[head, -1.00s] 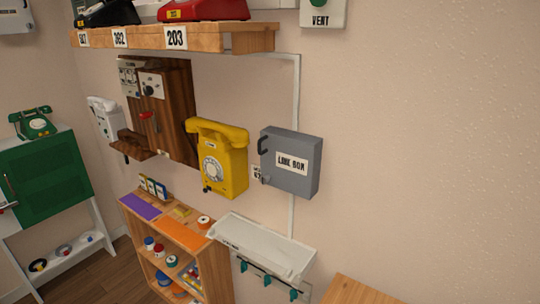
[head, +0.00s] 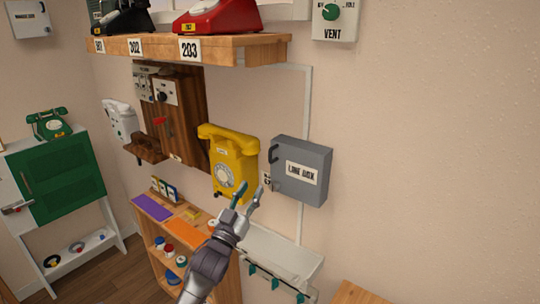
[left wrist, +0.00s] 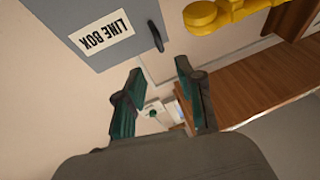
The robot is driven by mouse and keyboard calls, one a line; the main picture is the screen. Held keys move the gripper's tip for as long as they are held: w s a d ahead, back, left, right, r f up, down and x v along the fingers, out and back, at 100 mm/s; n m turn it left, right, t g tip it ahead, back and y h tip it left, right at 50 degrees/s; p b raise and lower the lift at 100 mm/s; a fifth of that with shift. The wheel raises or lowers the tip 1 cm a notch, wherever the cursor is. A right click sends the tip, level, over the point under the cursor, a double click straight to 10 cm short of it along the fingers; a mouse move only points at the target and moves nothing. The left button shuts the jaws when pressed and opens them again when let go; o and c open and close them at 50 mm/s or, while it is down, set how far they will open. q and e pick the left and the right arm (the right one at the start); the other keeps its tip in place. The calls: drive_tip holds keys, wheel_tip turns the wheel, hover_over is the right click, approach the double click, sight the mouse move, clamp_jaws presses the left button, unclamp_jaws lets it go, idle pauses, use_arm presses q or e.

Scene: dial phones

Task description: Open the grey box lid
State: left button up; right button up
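The grey box (head: 301,170) is fixed to the wall and labelled LINE BOX. Its lid looks shut. My left gripper (head: 248,196) is open and empty, below and left of the box, in front of the yellow phone's lower edge. In the left wrist view, the open fingers (left wrist: 155,95) are apart from the grey box (left wrist: 100,28), and its handle (left wrist: 157,37) shows beyond them. My right gripper is not in view.
A yellow wall phone (head: 230,160) hangs just left of the box. A white ledge with hooks (head: 282,255) is below it. A wooden shelf with phones (head: 240,48) is above. The wall right of the box is clear.

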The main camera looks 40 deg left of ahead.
sight(270, 158)
use_arm(q)
drive_tip(key=p+x, duration=0.4)
drive_tip(key=x, duration=0.9)
drive_tip(key=shift+w+p, duration=0.3)
drive_tip(key=shift+w, duration=0.05)
clamp_jaws()
